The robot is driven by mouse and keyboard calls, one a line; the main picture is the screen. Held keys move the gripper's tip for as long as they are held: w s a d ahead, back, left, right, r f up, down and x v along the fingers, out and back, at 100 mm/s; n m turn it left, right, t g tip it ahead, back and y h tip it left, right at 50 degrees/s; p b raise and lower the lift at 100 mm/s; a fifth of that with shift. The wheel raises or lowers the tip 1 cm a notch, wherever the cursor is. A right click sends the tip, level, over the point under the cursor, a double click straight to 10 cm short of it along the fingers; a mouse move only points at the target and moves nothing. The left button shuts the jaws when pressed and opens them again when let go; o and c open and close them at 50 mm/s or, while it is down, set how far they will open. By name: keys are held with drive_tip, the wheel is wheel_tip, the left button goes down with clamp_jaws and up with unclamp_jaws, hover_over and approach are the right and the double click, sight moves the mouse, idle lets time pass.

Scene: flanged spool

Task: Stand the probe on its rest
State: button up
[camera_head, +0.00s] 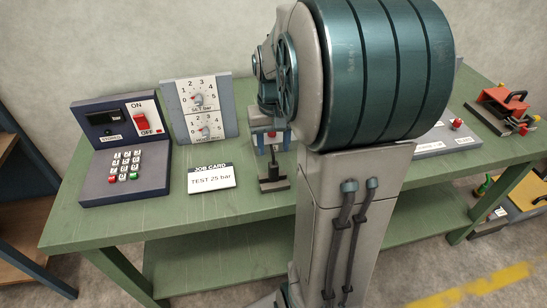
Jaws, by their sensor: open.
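My gripper (272,148) points down over the bench, left of my large arm link. Its two fingers are apart. Just below and between them a small dark upright piece (273,171) stands on a flat dark base (274,185) on the green bench. I cannot tell whether this is the probe, its rest, or both together. A small red spot shows between the fingers; I cannot tell what it belongs to. Whether the fingers touch the dark piece is not clear. My arm hides the bench behind and to the right.
The green bench (250,207) carries a keypad console (125,172), a two-dial panel (203,110) and a job card (211,178) reading "TEST 25 bar" on the left. A grey box (433,146) and a red clamp-like device (503,104) sit at right. The front-left bench top is clear.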

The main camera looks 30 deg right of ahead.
drive_tip(key=s+a+r+n+t, duration=0.1)
drive_tip(key=s+a+n+t, duration=0.1)
drive_tip(key=s+a, duration=1)
drive_tip(key=shift+r+n+t, duration=0.35)
drive_tip(key=shift+n+t, duration=0.05)
drive_tip(key=shift+n, duration=0.1)
